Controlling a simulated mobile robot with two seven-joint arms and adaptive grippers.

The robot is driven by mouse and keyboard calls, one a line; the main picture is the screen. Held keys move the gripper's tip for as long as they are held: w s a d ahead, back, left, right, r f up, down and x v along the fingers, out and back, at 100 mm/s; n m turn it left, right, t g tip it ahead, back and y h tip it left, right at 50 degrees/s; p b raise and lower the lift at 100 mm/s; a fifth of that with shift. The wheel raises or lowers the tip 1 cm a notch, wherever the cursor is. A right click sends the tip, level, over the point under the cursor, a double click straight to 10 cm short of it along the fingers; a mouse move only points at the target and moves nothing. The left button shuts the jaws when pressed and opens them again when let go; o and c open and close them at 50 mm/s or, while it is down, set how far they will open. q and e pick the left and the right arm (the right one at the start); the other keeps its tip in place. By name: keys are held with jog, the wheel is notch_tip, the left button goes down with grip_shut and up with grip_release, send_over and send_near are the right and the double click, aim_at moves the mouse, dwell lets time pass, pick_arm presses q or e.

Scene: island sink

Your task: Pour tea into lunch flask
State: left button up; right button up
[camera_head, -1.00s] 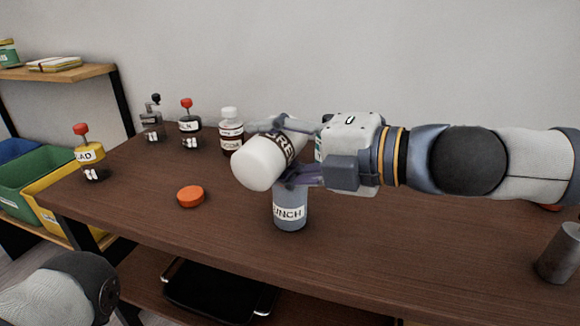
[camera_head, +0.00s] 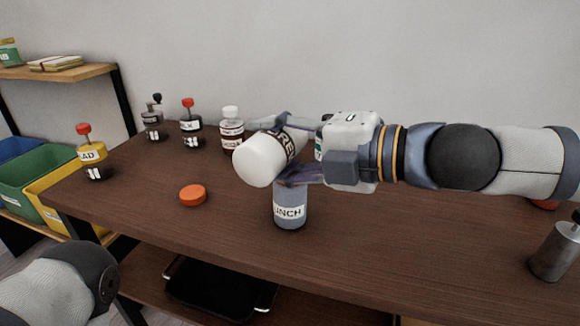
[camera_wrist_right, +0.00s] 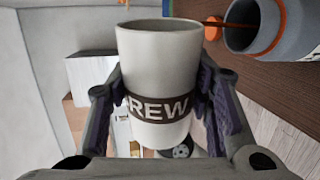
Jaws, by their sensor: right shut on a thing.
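My right gripper (camera_head: 290,150) is shut around the white cup (camera_head: 258,164) with a dark band reading "BREW". It also shows in the right wrist view (camera_wrist_right: 158,75). The cup is tipped over on its side above the grey-blue lunch flask (camera_head: 290,208), which stands upright and uncapped on the table. In the right wrist view a thin dark brown line, like a stream of tea (camera_wrist_right: 195,22), runs from the cup's rim to the open flask (camera_wrist_right: 298,35). The head view hides the flask's mouth. Only my left arm shows at lower left; its gripper is out of view.
An orange lid (camera_head: 193,195) lies on the brown table (camera_head: 150,215). Several labelled bottles, including a white-capped one (camera_head: 231,130), stand at the back left. A grey metal cylinder (camera_head: 553,252) stands at the right. The table's front middle is clear.

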jog(key=shift+r+m+p, duration=0.25)
jog(key=shift+m+p, duration=0.05)
jog(key=shift+p, duration=0.05)
